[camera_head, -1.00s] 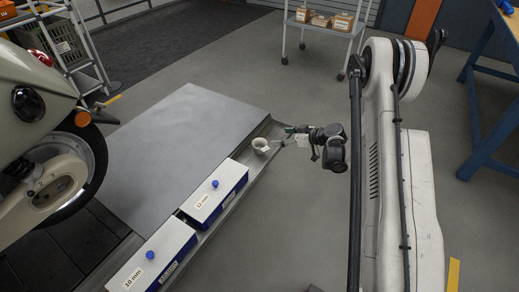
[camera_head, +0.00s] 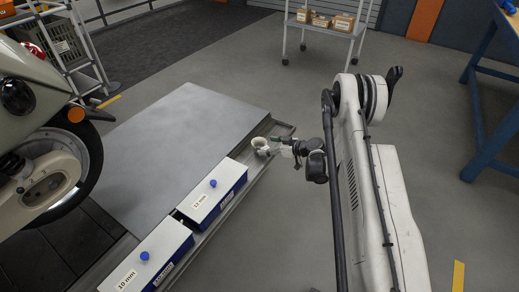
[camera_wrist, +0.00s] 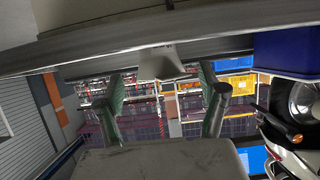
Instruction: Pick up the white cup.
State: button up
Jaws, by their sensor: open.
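The small white cup (camera_head: 257,142) stands upright on the narrow grey ledge along the right side of the grey slab, near its far end. My gripper (camera_head: 274,147) is just to the right of the cup, low and roughly level with it. In the wrist view, which looks upside down, the cup (camera_wrist: 162,63) shows between and beyond the two spread fingers of my gripper (camera_wrist: 165,88). The fingers are open with nothing between their tips. I cannot tell whether a finger touches the cup's side.
A blue box with a white lid marked 12 mm (camera_head: 214,190) stands on the ledge nearer me, and a 10 mm box (camera_head: 150,255) beyond it towards the front. A motorcycle (camera_head: 45,150) is at left. The floor to the right of the ledge is clear.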

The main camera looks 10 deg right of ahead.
aim_at(260, 139)
jog(key=shift+f+b+x, duration=0.15)
jog(key=shift+b+x, duration=0.5)
jog(key=shift+x, duration=0.7)
jog(key=shift+f+b+x, duration=0.15)
jog(key=shift+b+x, duration=0.45)
jog(key=shift+x, duration=0.8)
jog(key=shift+s+d, duration=0.1)
jog(key=shift+d, duration=0.05)
jog(key=c, duration=1.4)
jog(key=shift+r, duration=0.1)
jog(key=shift+r+p, duration=0.3)
jog(key=shift+r, duration=0.1)
notch_tip(260, 139, up, 3)
jog(key=shift+r+p, duration=0.25)
jog(key=shift+p, duration=0.55)
jog(key=s+a+r+p, duration=0.1)
jog(key=a+r, duration=0.1)
jog(key=a, duration=0.1)
jog(key=s+a+r+p, duration=0.1)
jog(key=s+a+r, duration=0.1)
jog(key=a, duration=0.2)
jog(key=s+a+r+p, duration=0.1)
jog(key=s+a+r, duration=0.1)
jog(key=a, duration=0.1)
jog(key=shift+s+a+r, duration=0.1)
jog(key=shift+a+r, duration=0.2)
